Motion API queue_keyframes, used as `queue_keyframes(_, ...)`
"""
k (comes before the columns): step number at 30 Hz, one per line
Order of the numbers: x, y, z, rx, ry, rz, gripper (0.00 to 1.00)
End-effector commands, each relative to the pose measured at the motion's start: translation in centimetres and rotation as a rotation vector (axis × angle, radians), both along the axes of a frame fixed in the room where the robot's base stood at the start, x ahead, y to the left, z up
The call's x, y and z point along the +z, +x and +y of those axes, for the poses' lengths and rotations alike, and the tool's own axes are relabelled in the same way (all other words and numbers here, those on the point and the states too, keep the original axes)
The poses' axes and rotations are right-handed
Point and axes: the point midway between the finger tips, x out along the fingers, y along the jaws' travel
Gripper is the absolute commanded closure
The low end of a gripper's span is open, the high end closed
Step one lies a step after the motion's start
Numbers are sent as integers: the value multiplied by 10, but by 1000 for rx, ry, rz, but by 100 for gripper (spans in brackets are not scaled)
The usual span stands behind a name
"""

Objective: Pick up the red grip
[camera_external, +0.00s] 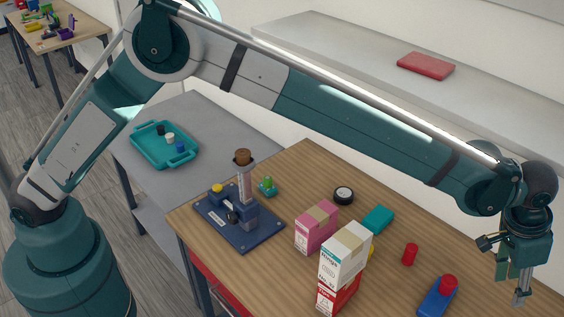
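A small red cylinder (410,254), which looks like the red grip, stands on the wooden table (300,165) right of the middle. A second red piece (448,284) sits on a blue block (437,300) nearer the front; I cannot tell for certain which one is the grip. My gripper (521,294) points down at the right side of the picture, to the right of both red pieces and apart from them. Its fingers are small and seen from the side, so their opening is unclear. I see nothing held in it.
A white box (343,256) on a red box (337,296), a pink box (316,230), a teal block (377,219) and a black wheel (343,195) stand left of the red cylinder. A blue fixture (240,222) is further left. A teal tray (152,152) rests on a grey table.

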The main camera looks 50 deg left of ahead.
Motion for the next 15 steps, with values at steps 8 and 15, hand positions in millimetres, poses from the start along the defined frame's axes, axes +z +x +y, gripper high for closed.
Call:
queue_keyframes(8, -22, 1, -7, -11, 30, 22, 62)
queue_keyframes(15, -41, 12, 25, -75, 78, 36, 62)
